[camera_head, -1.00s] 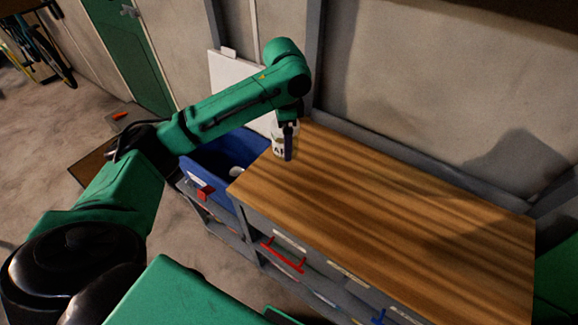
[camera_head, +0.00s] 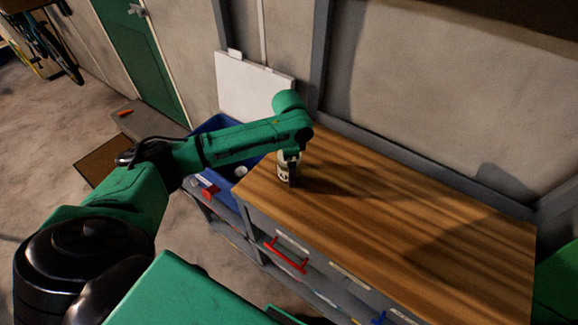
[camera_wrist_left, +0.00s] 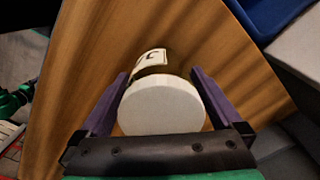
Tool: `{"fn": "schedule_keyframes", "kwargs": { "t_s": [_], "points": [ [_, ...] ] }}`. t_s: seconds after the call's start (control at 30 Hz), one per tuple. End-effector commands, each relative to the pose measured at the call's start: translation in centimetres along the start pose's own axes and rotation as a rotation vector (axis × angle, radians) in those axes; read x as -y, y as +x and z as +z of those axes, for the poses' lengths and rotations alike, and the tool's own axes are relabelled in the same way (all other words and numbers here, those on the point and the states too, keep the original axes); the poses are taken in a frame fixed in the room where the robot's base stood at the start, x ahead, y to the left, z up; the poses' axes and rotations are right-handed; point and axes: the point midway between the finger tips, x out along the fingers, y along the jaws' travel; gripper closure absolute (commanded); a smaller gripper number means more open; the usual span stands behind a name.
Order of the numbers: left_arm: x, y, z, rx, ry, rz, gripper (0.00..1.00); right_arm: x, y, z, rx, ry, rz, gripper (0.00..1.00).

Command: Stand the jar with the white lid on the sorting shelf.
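The jar with the white lid (camera_wrist_left: 162,105) is between the two fingers of my left gripper (camera_wrist_left: 160,82) in the left wrist view, with both fingers close against its sides. Its pale label shows beyond the lid. In the head view the jar (camera_head: 282,168) is upright at the left end of the wooden top (camera_head: 400,220), partly hidden by my left gripper (camera_head: 290,168). I cannot tell whether its base touches the wood. Which surface is the sorting shelf is not clear; grey shelving (camera_head: 255,250) is below the top. My right gripper is out of view.
A blue bin (camera_head: 222,122) stands beside the left end of the top, with a white panel (camera_head: 250,88) behind it. Red-handled (camera_head: 286,256) and blue-handled fronts are below the top. The rest of the wooden top is clear.

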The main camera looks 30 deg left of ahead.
Motion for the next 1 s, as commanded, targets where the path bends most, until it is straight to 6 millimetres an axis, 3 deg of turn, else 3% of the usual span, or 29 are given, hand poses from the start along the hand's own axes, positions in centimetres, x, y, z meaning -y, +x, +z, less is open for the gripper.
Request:
{"fn": "schedule_keyframes", "kwargs": {
  "t_s": [0.13,0.23,0.6,0.73,1.0],
  "points": [
    [0.0,-0.5,0.0,-0.001,0.000,-0.001,0.00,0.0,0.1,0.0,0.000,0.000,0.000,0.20],
    [0.1,-1.9,-0.1,-0.003,0.000,-0.003,0.00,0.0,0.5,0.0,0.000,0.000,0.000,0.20],
    [0.1,-11.1,-0.1,-0.003,0.000,-0.001,0.00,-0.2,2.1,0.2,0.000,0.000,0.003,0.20],
    [0.0,-12.2,-0.1,-0.002,-0.001,0.000,0.00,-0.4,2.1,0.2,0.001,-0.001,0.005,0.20],
    [0.0,-12.3,0.0,0.000,-0.001,0.001,0.00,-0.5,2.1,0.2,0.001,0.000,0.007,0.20]
  ]
}}
